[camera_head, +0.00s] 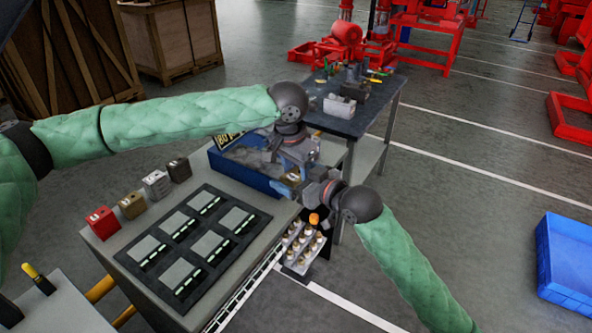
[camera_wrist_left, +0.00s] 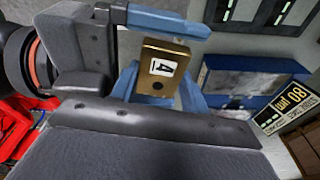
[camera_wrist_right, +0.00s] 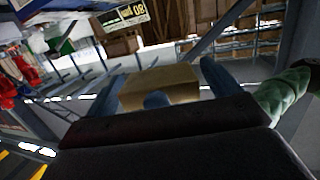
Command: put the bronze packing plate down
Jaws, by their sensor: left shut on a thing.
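The bronze packing plate (camera_wrist_left: 160,70), a small block with a white label and a dark round hole, is between the fingers of my left gripper (camera_wrist_left: 160,92). My left gripper is shut on it, above the table and beside the blue bin. My right gripper (camera_wrist_right: 165,85) is right up against the left one. Its fingers stand apart on either side of the plate (camera_wrist_right: 160,85); whether they touch it is hard to tell. In the head view both grippers meet near the bin's right end and mostly hide the plate.
The grey table (camera_head: 120,244) holds a black tray (camera_head: 160,225) with several grey pads. Red, bronze, grey and dark blocks (camera_head: 132,205) stand in a row along its back. A rack of small fittings (camera_head: 303,245) is at the right edge.

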